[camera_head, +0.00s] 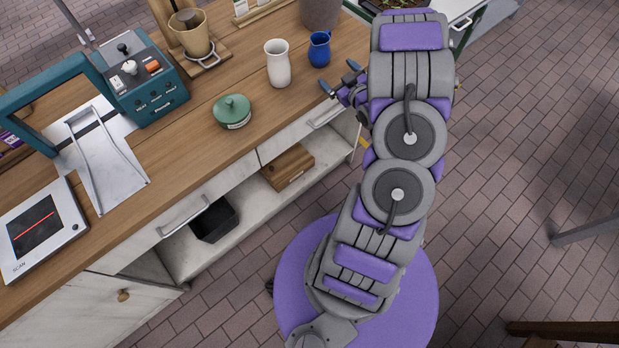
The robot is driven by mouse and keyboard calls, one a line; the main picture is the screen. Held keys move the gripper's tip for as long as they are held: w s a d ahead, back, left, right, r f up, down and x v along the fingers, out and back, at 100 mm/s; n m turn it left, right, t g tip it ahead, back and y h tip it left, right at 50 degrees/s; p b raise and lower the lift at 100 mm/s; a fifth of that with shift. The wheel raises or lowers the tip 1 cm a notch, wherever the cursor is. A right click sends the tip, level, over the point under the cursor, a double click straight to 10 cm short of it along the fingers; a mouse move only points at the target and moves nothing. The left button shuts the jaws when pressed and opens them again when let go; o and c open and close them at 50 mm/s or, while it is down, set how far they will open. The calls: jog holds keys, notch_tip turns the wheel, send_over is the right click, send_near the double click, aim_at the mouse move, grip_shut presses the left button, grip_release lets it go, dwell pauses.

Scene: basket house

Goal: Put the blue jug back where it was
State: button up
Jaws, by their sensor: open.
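The blue jug (319,49) stands upright on the wooden counter (236,140), near its right end. My gripper (340,76) is at the counter's front edge, just in front of and slightly right of the jug. Its fingers are open, with a visible gap between the gripper and the jug, and nothing shows between them. My arm hides part of the counter's right end.
A white cup (278,63) stands close to the left of the jug. A green lidded pot (232,111) sits further left. A grey pot (320,13) stands behind the jug. A scanner (42,228) and a teal machine (147,82) occupy the counter's left.

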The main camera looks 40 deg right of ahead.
jog(key=shift+w+a+r+g, duration=0.15)
jog(key=shift+w+r+g, duration=0.4)
jog(key=shift+r+g, duration=0.05)
jog(key=shift+w+a+r+g, duration=0.15)
jog(key=shift+r+g, duration=0.15)
jog(key=shift+g, duration=0.2)
jog(key=s+a+r+m+g+h, duration=0.2)
jog(key=s+a+r+g, duration=0.6)
jog(key=a+r, duration=0.25)
jog(key=s+a+r+g+y, duration=0.2)
jog(key=s+a+r+g, duration=0.1)
jog(key=s+a, duration=0.9)
jog(key=s+a+r+g+y, duration=0.2)
jog(key=s+a+r+g, duration=0.2)
jog(key=s+a, duration=0.8)
jog(key=shift+s, duration=1.05)
